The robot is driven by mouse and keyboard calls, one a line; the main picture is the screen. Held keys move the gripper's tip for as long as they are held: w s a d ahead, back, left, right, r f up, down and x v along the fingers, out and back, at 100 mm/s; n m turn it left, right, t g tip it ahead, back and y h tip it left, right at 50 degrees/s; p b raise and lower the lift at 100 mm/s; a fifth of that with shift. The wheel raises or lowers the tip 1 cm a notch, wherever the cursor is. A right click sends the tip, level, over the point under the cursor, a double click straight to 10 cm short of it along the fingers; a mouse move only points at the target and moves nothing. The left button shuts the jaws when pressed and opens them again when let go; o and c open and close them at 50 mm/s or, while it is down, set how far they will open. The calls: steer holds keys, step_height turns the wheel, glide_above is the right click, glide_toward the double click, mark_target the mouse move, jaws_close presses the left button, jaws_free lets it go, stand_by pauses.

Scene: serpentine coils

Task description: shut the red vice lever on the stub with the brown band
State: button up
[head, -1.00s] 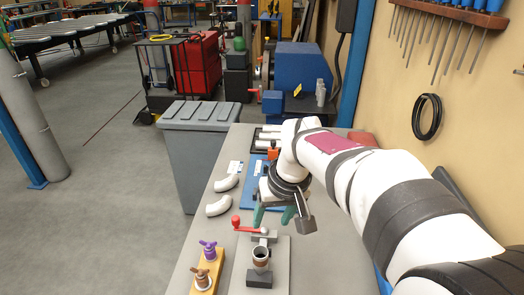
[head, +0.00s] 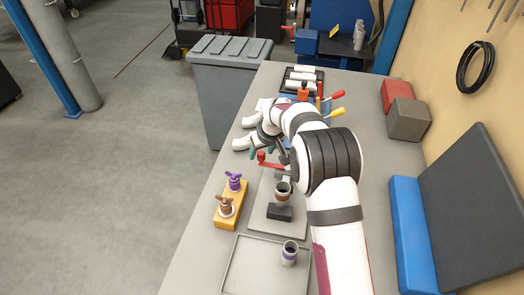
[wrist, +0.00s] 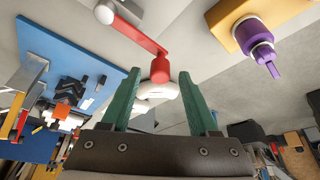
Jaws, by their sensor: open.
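The red lever (head: 270,163) points left from the vice, its upright knob at the outer end. My gripper (head: 266,151) is low at the lever's knob end, partly hidden by my arm. In the wrist view its green fingers (wrist: 158,76) are open and apart. The red lever (wrist: 140,36) also shows there, with its knob between the fingertips in the picture; contact cannot be told. The stub is out of the wrist view.
A yellow block (head: 231,210) with purple and brown wing pieces stands left of the vice. A tray (head: 240,265) holds a purple-banded stub (head: 290,253). White elbows (head: 242,144) lie beyond the lever. A blue board (wrist: 75,60) lies at left in the wrist view.

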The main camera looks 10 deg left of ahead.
steer(key=shift+f, duration=0.1)
jaws_close()
stand_by(1.4)
